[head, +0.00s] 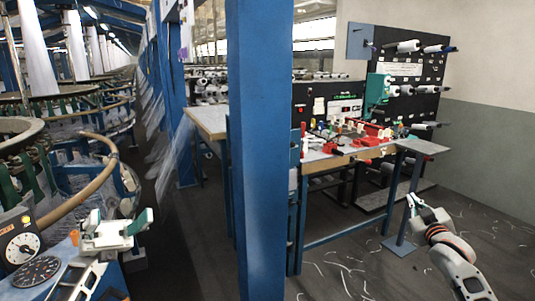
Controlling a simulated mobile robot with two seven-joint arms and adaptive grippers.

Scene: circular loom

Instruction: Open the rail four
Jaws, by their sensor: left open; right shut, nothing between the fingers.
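The circular loom stands on the left, with a tan curved rail (82,203) around its near side and more rings stacked behind it. I cannot tell which rail is number four; no number is readable. My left gripper (120,222) is at the lower left, its fingers spread and pointing up, just in front of the tan rail's lower part. I cannot tell whether it touches the loom. My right gripper (411,201) is far to the right, shut and empty, over open floor near the workbench's right end.
A control panel with round dials (20,248) is beside my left gripper. A blue pillar (258,160) stands between my two arms. A cluttered workbench (335,163) is behind it, against a dark tool board (410,95). The aisle floor (190,245) is clear.

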